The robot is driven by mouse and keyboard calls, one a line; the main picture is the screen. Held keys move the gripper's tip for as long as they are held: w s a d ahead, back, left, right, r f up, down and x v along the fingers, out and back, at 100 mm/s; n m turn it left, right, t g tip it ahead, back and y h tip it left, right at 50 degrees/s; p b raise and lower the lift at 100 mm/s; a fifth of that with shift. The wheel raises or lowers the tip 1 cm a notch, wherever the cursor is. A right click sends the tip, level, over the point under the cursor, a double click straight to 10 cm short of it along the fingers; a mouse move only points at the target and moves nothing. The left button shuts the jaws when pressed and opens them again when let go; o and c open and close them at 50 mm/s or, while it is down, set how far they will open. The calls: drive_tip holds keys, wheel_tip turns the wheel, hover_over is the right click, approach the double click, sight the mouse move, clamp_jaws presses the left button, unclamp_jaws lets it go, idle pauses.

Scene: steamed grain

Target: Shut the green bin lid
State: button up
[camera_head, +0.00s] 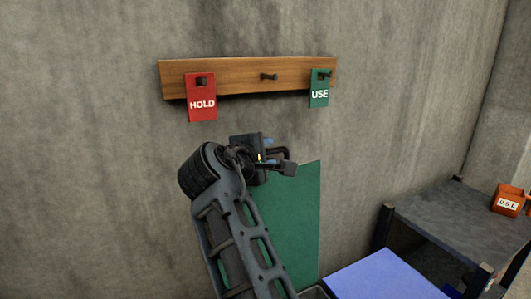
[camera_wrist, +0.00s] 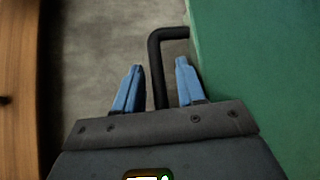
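The green lid (camera_head: 302,215) stands raised, upright in front of the concrete wall, partly hidden behind my arm. In the wrist view the green lid (camera_wrist: 260,70) fills the right side. A black bent handle (camera_wrist: 155,70) comes off its edge. My gripper (camera_head: 271,152) is at the lid's upper left edge. In the wrist view its two blue fingers (camera_wrist: 159,75) are apart, with the handle's bar between them and gaps visible on both sides. Whether a finger touches the handle elsewhere is unclear. The bin below is mostly out of view.
A wooden rail (camera_head: 235,74) on the wall above carries a red HOLD tag (camera_head: 201,105) and a green USE tag (camera_head: 320,95). A flat blue surface (camera_head: 380,278) lies low at the right. A grey shelf (camera_head: 445,222) beyond holds an orange box (camera_head: 508,200).

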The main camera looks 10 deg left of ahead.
clamp_jaws()
idle(0.5)
